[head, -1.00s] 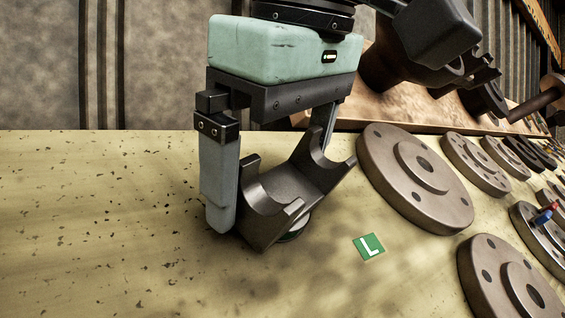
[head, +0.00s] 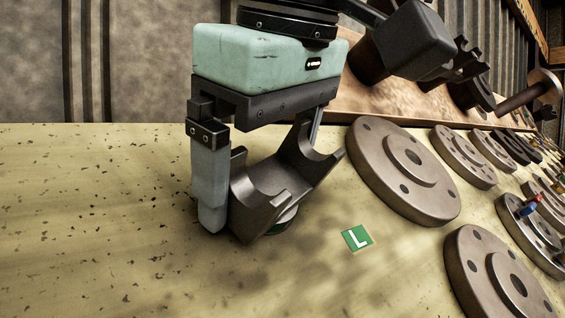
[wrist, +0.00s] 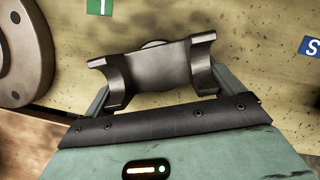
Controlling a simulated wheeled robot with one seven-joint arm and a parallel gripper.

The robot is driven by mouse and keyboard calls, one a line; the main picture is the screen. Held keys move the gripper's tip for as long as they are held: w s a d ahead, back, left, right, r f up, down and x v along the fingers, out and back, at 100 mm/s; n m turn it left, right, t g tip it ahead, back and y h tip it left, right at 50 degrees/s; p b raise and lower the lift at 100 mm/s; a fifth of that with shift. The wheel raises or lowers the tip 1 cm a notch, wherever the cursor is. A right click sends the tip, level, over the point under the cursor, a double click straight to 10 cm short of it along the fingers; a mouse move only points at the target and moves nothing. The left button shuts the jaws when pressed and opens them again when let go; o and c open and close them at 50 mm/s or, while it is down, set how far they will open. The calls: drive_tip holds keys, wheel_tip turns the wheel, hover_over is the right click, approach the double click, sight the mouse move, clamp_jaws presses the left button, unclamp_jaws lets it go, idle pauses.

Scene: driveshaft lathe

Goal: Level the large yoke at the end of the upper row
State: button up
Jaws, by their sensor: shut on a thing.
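The large yoke (head: 276,194) is a dark grey metal piece with curved cut-outs, at the near-left end of the row on the yellow panel. It looks tilted in the head view, and a round base shows under its lower edge. My gripper (head: 262,175) is shut on the yoke, with one finger at its left side and the other behind its right side. The yoke also shows in the wrist view (wrist: 155,72), between both fingers. The contact at the far finger is mostly hidden in the head view.
A green tag marked L (head: 357,238) lies right of the yoke. A large round flange (head: 403,172) stands close by, with another flange (head: 497,277) below it and several smaller parts beyond. A blue tag marked S (wrist: 311,46) shows in the wrist view. The panel's left side is clear.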

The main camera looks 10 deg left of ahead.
drive_tip(key=shift+r, duration=0.2)
drive_tip(key=m+g, duration=0.1)
drive_tip(key=m, duration=0.2)
drive_tip(key=shift+m+y, duration=0.4)
drive_tip(key=shift+s, duration=0.1)
drive_tip(key=shift+f, duration=0.15)
drive_tip(key=o, duration=1.7)
drive_tip(key=shift+s, duration=0.15)
drive_tip(key=shift+f+g, duration=0.1)
drive_tip(key=shift+g, duration=0.2)
